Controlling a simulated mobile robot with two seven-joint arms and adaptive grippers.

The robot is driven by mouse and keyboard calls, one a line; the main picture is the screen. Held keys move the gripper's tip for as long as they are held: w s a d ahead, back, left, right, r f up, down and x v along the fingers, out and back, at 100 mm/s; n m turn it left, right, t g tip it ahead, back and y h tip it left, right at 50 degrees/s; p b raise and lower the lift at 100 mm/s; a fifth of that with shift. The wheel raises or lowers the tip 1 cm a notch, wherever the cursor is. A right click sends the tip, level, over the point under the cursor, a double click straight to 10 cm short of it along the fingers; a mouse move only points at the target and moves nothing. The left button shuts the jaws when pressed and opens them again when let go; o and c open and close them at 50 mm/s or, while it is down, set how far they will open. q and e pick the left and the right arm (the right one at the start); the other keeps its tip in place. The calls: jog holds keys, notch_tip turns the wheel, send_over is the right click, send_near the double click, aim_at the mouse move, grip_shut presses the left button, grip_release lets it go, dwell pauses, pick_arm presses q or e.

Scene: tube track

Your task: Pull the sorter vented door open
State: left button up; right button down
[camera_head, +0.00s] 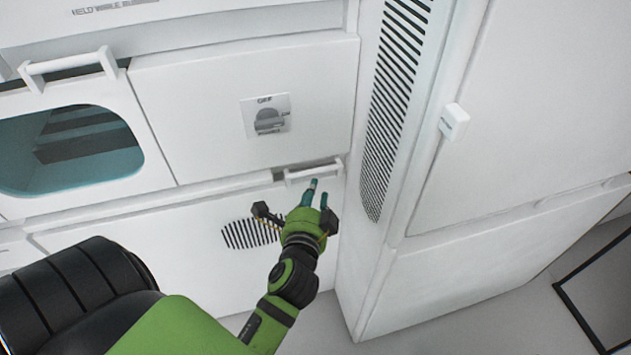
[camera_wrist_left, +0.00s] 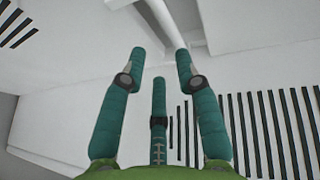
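The vented door (camera_head: 195,250) is the low white panel with a round patch of dark slots, and it looks closed. Its white bar handle (camera_head: 313,171) runs along the top right edge. My left gripper (camera_head: 317,190) is just below the handle, fingers pointing up at it. In the left wrist view the green fingers (camera_wrist_left: 160,56) are spread and empty, with the handle bar (camera_wrist_left: 163,20) showing beyond and between the two upper tips. I cannot tell whether they touch it. My arm hides part of the door. My right gripper is not in view.
Above the door is a white panel with a rotary switch (camera_head: 268,118). A windowed drawer with a handle (camera_head: 70,65) is at left. A tall slotted vent column (camera_head: 393,95) stands close on the right, beside a white cabinet (camera_head: 540,130).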

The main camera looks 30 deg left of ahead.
aim_at(315, 173)
pick_arm(q)
jog(key=w+a, duration=0.1)
jog(key=w, duration=0.1)
jog(key=w+a, duration=0.1)
jog(key=w, duration=0.1)
jog(key=w+a, duration=0.1)
jog(key=shift+w+a, duration=0.4)
grip_shut()
